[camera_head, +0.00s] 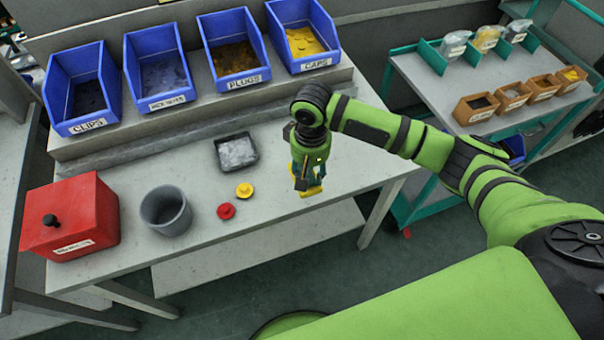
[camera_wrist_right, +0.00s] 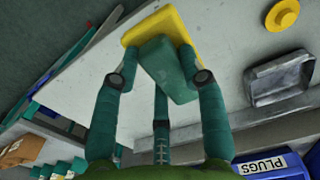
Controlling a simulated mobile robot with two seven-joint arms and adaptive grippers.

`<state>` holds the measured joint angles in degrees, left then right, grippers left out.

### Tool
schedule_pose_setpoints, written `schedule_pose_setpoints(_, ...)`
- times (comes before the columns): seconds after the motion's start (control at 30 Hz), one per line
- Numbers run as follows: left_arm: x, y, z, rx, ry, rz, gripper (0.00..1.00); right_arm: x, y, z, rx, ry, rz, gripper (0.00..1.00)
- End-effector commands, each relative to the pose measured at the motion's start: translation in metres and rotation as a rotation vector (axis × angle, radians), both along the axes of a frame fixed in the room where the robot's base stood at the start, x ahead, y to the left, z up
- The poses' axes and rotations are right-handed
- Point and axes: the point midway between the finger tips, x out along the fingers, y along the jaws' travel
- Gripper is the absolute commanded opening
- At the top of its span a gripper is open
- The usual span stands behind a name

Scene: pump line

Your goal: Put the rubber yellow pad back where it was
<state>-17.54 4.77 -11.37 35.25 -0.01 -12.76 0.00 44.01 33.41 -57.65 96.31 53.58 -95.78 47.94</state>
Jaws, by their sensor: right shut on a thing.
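My right gripper (camera_head: 308,160) hangs above the front right part of the bench, pointing down. In the right wrist view its teal fingers (camera_wrist_right: 158,65) are closed around a teal block. The yellow pad (camera_wrist_right: 172,22) shows at the far end of that block, beyond the fingertips; I cannot tell how the two are joined. In the head view the pad (camera_head: 311,191) shows as a yellow edge below the fingers, near the bench edge. The gap between the pad and the bench top is hard to judge. My left gripper is not in view.
A yellow disc (camera_head: 244,190), a red disc (camera_head: 226,211), a dark square tray (camera_head: 254,160) and a grey cup (camera_head: 163,214) stand left of the gripper. A red box (camera_head: 93,207) is farther left. Labelled blue bins, including PLUGS (camera_head: 262,77), line the back. A cart (camera_head: 437,88) stands right.

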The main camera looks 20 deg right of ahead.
Motion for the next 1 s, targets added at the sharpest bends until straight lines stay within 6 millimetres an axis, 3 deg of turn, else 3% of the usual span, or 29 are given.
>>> schedule_pose_setpoints(0.2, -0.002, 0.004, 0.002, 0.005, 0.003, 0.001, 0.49, 0.021, 0.010, -0.013, 0.000, 0.000, -0.002, 0.16)
schedule_pose_setpoints(0.6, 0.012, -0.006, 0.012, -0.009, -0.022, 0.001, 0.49, 0.023, 0.010, -0.054, -0.002, 0.001, -0.001, 0.16)
schedule_pose_setpoints(0.97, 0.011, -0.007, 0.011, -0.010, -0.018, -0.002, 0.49, 0.023, 0.010, -0.059, -0.001, 0.000, 0.000, 0.16)
schedule_pose_setpoints(1.0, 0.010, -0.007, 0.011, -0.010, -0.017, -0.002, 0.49, 0.023, 0.010, -0.059, -0.002, -0.001, 0.000, 0.50)
